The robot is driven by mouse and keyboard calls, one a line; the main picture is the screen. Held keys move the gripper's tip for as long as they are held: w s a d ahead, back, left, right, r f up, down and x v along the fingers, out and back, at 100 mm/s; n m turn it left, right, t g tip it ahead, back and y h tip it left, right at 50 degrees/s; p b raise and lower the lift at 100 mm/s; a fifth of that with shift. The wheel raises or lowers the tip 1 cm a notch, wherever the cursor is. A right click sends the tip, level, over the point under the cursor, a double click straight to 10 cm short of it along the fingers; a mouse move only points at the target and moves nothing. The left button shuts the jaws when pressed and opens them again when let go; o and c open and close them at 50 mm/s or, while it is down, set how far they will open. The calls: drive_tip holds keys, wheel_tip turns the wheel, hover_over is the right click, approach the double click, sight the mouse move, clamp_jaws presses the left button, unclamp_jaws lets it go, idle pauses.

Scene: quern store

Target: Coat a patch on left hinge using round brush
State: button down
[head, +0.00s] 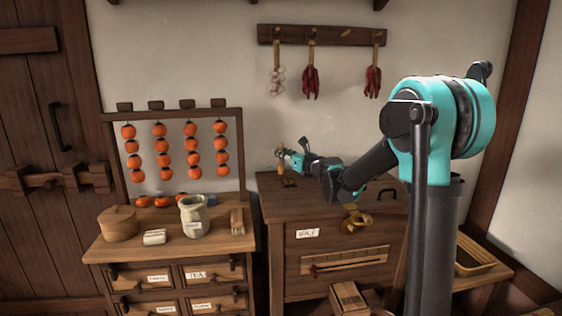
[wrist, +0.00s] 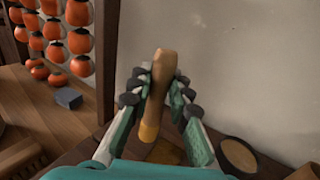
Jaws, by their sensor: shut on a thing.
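My gripper (head: 287,158) is at the back left of the chest top, above it. It is shut on a wooden-handled brush (wrist: 160,88), held near upright; the brush also shows in the head view (head: 280,153). Its handle has a yellow band low down; the bristles are hidden in the wrist view. The wooden chest (head: 330,211) carries a label reading "RICE". A small dark fitting (head: 289,183) lies on the chest top just below my gripper, perhaps the left hinge. I cannot tell whether the brush touches it.
Left of the chest, a drawer cabinet (head: 170,245) holds a persimmon rack (head: 178,114), a lidded round box (head: 117,222) and a grey jar (head: 194,215). Peppers (head: 311,80) hang on the wall behind. A brass-coloured round thing (head: 355,219) hangs at the chest's front.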

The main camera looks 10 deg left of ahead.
sight(282, 143)
drive_tip(key=shift+r, duration=1.8)
drive_tip(key=shift+d, duration=0.1)
